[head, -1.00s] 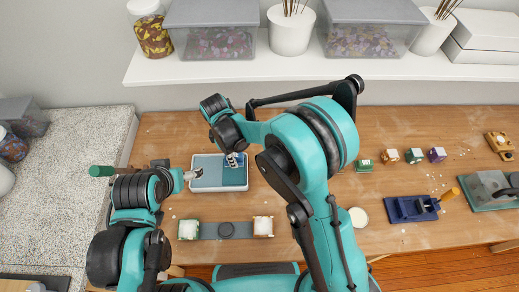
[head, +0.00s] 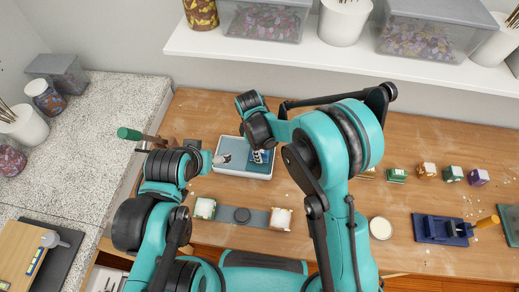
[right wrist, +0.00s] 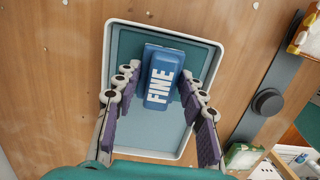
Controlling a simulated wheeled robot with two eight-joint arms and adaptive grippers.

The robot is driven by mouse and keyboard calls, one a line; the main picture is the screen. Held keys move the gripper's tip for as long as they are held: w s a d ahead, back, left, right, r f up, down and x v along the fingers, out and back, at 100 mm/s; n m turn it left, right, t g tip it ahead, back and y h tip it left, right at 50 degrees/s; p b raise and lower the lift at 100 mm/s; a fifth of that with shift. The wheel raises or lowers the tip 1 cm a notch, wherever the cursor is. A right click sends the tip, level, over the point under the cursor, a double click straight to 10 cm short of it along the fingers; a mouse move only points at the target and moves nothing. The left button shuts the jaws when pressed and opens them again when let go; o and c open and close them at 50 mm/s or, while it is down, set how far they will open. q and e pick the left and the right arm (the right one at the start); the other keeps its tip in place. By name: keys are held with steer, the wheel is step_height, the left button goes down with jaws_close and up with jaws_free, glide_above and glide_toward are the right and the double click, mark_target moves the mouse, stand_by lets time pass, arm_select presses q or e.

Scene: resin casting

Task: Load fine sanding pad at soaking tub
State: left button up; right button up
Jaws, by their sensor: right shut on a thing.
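The soaking tub (head: 243,176) is a shallow white-rimmed tray with teal water on the wooden table; it also shows in the right wrist view (right wrist: 107,62). My right gripper (right wrist: 160,88) is over the tub, with its fingers on both sides of a blue pad lettered FINE (right wrist: 159,92). It is shut on this fine sanding pad. The pad appears over the water area; whether it touches the bottom is unclear. My left gripper (head: 221,159) is at the tub's left edge in the head view, too small to tell its opening.
A grey strip (head: 262,217) with a dark round knob and white-topped blocks at its ends lies in front of the tub. Several small coloured blocks (head: 427,170) and a dark blue tool (head: 438,229) lie to the right. A green-handled tool (head: 131,134) is to the left.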

steer(key=shift+s+f+b, duration=0.1)
steer(key=shift+f+b, duration=0.45)
steer(key=shift+b, duration=0.1)
stand_by(2.1)
steer(key=shift+r, duration=0.15)
steer(key=shift+r+p, duration=2.2)
steer(key=shift+r, duration=1.25)
